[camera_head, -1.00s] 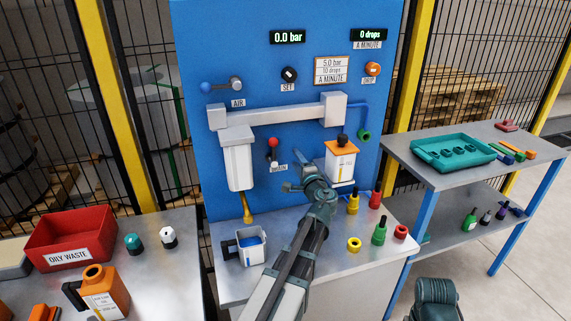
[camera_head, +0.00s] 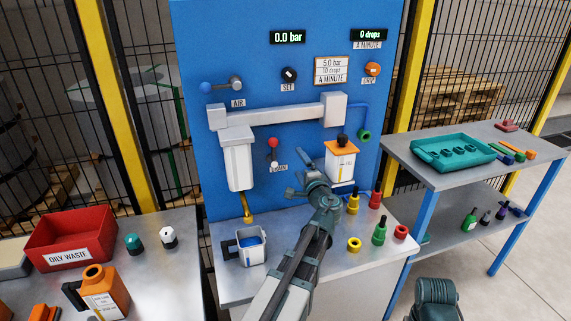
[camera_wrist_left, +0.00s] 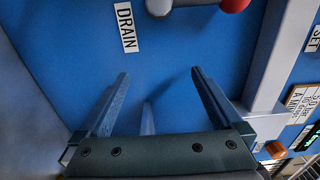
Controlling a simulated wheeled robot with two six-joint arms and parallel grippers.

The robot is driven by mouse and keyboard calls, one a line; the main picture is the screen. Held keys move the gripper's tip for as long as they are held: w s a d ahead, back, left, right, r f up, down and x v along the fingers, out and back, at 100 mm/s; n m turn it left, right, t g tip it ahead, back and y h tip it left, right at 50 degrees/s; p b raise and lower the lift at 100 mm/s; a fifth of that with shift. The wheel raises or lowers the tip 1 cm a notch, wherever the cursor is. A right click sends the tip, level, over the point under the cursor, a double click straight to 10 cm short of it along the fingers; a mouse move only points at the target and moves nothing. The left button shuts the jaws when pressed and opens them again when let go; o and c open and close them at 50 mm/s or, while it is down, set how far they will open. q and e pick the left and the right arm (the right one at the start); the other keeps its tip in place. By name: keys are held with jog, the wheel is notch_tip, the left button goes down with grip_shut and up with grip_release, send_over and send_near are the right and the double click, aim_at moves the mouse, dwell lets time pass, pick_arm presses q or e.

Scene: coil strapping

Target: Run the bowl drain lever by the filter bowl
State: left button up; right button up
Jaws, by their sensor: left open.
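The drain lever (camera_head: 273,152) is on the blue panel, with its red knob (camera_head: 273,143) up, above the DRAIN label (camera_head: 279,168). It also shows at the top edge of the left wrist view, as a grey bar with a red knob (camera_wrist_left: 235,4). The filter bowl (camera_head: 239,166) is the white vessel left of the lever. My left gripper (camera_head: 299,184) is open and empty, below and right of the lever and apart from it. In the left wrist view its parted fingers (camera_wrist_left: 160,76) face the bare panel near the DRAIN label (camera_wrist_left: 126,27).
A jug (camera_head: 250,258) with blue inside stands below the yellow drain tube (camera_head: 247,207). An orange-topped reservoir (camera_head: 341,162) hangs right of the gripper. Several bottles, including a green one (camera_head: 379,232), stand at the bench's right. A red bin (camera_head: 72,224) is at left.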

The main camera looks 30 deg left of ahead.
pick_arm(q)
jog(key=v, duration=0.3)
jog(key=shift+s+d, duration=0.1)
dwell(0.5)
